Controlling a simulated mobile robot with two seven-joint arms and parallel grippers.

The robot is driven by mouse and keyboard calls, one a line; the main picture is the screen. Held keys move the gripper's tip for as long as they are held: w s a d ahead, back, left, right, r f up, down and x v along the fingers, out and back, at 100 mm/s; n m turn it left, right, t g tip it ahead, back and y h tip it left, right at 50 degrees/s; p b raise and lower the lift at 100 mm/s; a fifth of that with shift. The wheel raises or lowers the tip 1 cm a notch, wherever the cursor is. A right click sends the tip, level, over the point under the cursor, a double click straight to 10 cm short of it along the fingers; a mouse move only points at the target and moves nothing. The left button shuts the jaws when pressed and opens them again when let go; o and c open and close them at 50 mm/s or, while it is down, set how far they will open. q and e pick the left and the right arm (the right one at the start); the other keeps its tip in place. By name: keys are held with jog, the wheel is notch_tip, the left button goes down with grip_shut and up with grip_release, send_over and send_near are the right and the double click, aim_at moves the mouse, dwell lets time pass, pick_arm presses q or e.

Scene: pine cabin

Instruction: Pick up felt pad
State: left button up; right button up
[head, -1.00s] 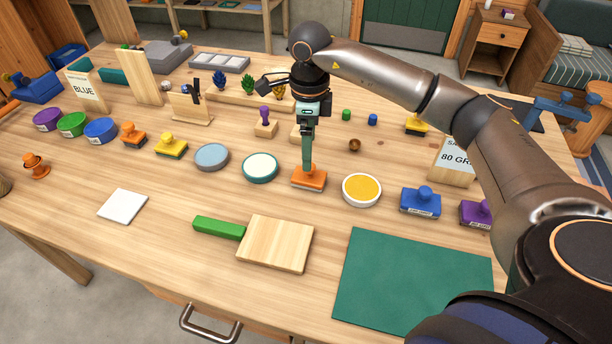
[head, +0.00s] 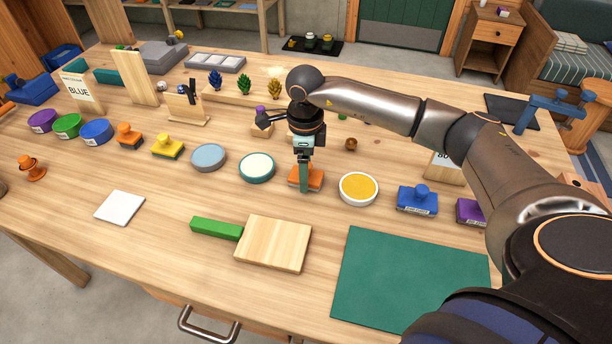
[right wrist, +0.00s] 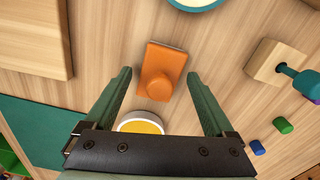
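An orange rectangular pad with a round knob on top (head: 317,181) lies flat on the table; it is the likely felt pad, though no label on it can be read. In the right wrist view the pad (right wrist: 165,60) lies between and beyond my green fingers. My right gripper (head: 304,186) points down over the pad and its finger hides part of it in the head view. In the right wrist view the right gripper (right wrist: 158,74) is open, one finger on each side of the knob, with visible gaps. My left gripper is not in view.
A yellow-topped round dish (head: 358,188) stands close right of the pad, and a cream-topped dish (head: 257,167) close left. Blue (head: 417,200) and purple (head: 470,211) knobbed blocks stand further right. A wooden board (head: 273,243) and green mat (head: 410,280) lie in front.

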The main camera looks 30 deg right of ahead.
jog(key=c, duration=1.2)
jog(key=shift+r, duration=0.5)
notch_tip(320, 180, up, 2)
jog(key=shift+r, duration=0.25)
jog(key=s+a+r, duration=0.6)
jog(key=s+r, duration=0.3)
jog(key=s, duration=0.3)
jog(key=shift+s+a+r, duration=0.15)
jog(key=shift+a+r, duration=0.15)
jog(key=shift+a, duration=0.05)
